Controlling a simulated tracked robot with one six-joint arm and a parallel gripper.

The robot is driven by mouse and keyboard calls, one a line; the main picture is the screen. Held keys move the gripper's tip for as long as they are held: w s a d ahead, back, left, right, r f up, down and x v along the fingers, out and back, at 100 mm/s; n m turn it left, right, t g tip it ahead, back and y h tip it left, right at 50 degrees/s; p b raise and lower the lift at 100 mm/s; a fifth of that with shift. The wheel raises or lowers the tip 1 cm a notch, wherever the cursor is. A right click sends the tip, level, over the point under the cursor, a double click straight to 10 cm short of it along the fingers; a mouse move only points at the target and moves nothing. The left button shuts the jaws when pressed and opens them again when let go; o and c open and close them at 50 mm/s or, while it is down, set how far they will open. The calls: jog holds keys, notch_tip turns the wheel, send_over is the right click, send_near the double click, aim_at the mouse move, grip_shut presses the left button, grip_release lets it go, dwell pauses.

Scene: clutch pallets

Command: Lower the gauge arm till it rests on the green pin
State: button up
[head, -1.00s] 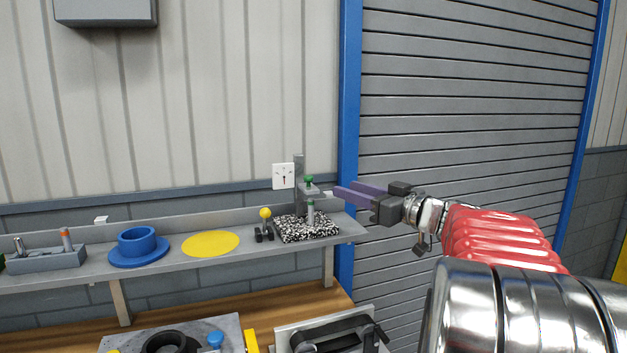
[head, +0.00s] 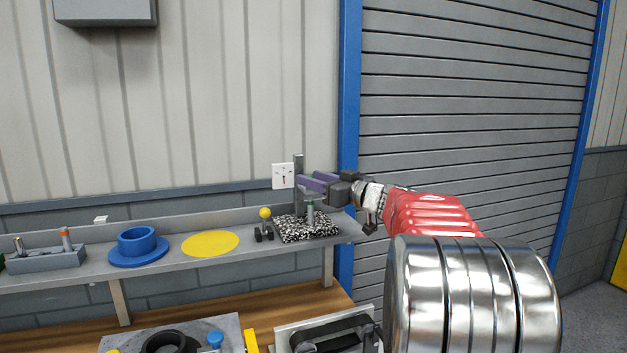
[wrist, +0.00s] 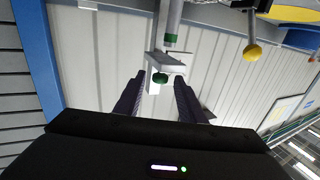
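The gauge has a grey upright post (head: 298,172) on a black-and-white speckled base (head: 292,231). Its grey arm (wrist: 172,62) carries a green knob (wrist: 160,79); my fingers largely hide both in the head view. The grey pin (head: 310,217) stands upright on the base under the arm, and its green band (wrist: 170,39) shows in the wrist view. I cannot tell how wide the gap between arm and pin is. My gripper (head: 308,181) is open at arm height. In the wrist view its fingers lie either side of the knob, with space on both sides.
Left along the shelf (head: 185,262) are a yellow-balled lever (head: 265,213), a yellow disc (head: 210,243), a blue flanged ring (head: 139,250) and a grey block with pegs (head: 48,258). A blue door frame (head: 349,100) stands right.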

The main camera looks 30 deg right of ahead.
jog(key=shift+w, duration=0.25)
jog(key=shift+c, duration=0.5)
grip_shut()
